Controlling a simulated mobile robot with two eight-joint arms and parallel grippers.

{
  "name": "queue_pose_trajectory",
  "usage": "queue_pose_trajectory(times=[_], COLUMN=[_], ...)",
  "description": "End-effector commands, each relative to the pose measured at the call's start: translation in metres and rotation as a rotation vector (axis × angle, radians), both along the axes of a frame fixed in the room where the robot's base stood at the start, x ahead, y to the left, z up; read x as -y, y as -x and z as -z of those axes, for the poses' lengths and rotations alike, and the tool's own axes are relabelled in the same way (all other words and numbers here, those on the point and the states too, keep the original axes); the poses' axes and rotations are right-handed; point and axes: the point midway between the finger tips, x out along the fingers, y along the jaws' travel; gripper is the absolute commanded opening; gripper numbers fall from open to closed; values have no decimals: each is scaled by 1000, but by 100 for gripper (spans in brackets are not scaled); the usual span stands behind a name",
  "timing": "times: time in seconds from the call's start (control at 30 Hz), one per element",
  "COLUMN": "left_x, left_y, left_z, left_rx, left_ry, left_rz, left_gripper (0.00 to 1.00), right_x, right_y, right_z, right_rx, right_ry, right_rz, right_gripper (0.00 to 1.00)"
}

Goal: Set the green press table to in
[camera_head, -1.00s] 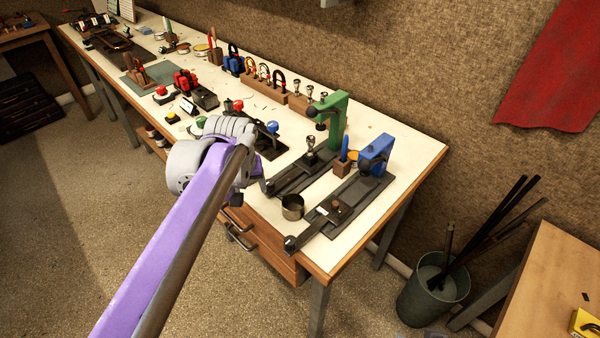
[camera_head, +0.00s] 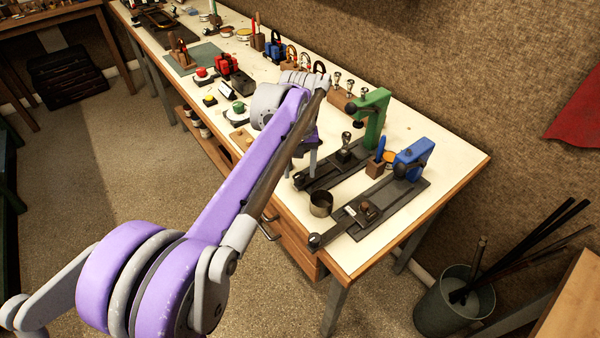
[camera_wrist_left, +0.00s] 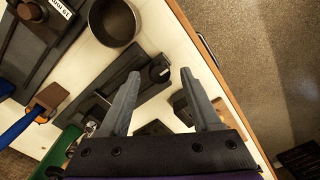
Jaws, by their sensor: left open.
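The green press (camera_head: 375,120) stands on the workbench, its dark base and sliding table (camera_head: 326,174) reaching toward the front edge. A round black knob (camera_wrist_left: 159,71) is at the near end of this table. The metal piece with a ball top (camera_head: 345,150) stands on the table. My left gripper (camera_head: 303,162) is above the near end of the green press, fingers pointing down. In the left wrist view, its open fingers (camera_wrist_left: 160,74) appear on either side of the knob, with nothing held. I cannot tell whether they touch it. My right gripper is not in view.
The blue press (camera_head: 412,160) and its dark base stand to the right. A round metal cup (camera_head: 321,204) sits between the two presses near the front edge; it also shows in the wrist view (camera_wrist_left: 117,22). A wooden block with a blue handle (camera_head: 376,167) stands between them.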

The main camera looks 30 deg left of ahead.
Motion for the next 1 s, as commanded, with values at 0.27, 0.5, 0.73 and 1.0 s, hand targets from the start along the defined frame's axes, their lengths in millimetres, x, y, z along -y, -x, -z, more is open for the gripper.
queue_pose_trajectory(times=[0.27, 0.5, 0.73, 1.0], left_x=[0, 0, 0, 0], left_y=[0, 0, 0, 0], left_z=[14, 13, 13, 13], left_rx=[1, 1, 1, 1], left_ry=[-1, -1, -1, -1], left_rz=[0, 1, 1, 1], left_gripper=[64, 54, 12, 0], right_x=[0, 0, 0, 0], right_y=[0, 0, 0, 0], right_z=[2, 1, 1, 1], right_rx=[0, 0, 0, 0], right_ry=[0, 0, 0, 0], right_rz=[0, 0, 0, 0], right_gripper=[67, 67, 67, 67])
